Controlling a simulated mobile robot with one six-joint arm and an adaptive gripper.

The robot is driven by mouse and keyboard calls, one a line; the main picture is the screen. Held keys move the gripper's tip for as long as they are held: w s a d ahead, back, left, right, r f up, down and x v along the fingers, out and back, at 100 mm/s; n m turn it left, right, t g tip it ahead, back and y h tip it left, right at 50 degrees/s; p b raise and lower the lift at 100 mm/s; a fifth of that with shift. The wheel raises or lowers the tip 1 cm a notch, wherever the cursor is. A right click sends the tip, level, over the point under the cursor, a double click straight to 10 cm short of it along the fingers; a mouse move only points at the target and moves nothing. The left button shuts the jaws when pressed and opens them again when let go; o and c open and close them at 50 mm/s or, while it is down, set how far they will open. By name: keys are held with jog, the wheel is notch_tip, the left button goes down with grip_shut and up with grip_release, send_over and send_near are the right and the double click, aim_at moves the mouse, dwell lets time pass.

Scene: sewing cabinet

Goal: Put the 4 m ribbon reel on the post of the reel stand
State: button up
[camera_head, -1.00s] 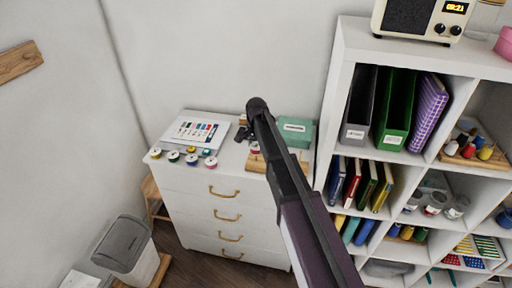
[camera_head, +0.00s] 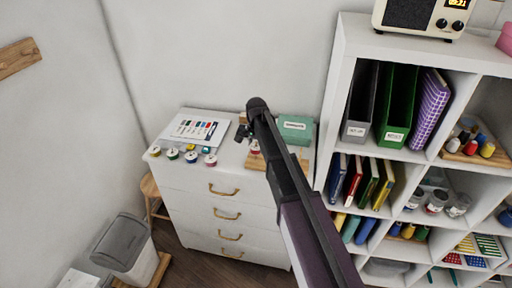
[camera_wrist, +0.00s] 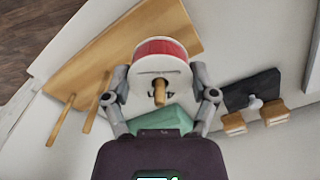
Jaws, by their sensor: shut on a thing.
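My gripper (camera_wrist: 160,95) is shut on a ribbon reel with a red band and a white face (camera_wrist: 160,50), gripped from both sides. The reel stand is a wooden board with posts (camera_wrist: 130,50); it shows beneath and beside the reel in the wrist view. The end of a wooden post (camera_wrist: 159,93) shows at the reel's centre hole, so the reel appears to be around it. How far down it sits is hidden. Two other posts stand bare at the left. In the head view the stand (camera_head: 253,163) is partly behind my arm.
A teal box (camera_head: 297,127) stands close behind the stand. Several small reels (camera_head: 191,157) and a colour chart (camera_head: 197,128) are on the cabinet top's left. A dark object (camera_wrist: 250,90) with wooden blocks lies beside the stand. White shelves (camera_head: 335,100) rise at the right.

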jog(key=o, duration=0.9)
jog(key=shift+c, duration=0.2)
jog(key=shift+r, duration=0.15)
notch_tip(320, 180, up, 10)
jog(key=p, duration=1)
jog(key=shift+s+a+f+b, duration=0.2)
jog(key=shift+s+f+b, duration=0.35)
jog(key=shift+f, duration=0.1)
jog(key=s+a+f+n+b, duration=0.2)
jog(key=s+f+b, duration=0.3)
jog(key=s, duration=0.3)
jog(key=s+a+f+n+b, duration=0.3)
jog(key=s+f+b, duration=0.3)
jog(key=s, duration=0.1)
jog(key=shift+s+f+n, duration=0.15)
jog(key=shift+s+n, duration=0.2)
jog(key=shift+n, duration=0.05)
jog(key=s+d+n, duration=0.1)
jog(key=s+d, duration=0.4)
jog(key=d, duration=0.5)
jog(key=s+d+n, duration=0.2)
jog(key=s+d, duration=0.3)
jog(key=d, duration=0.5)
jog(key=shift+d, duration=0.3)
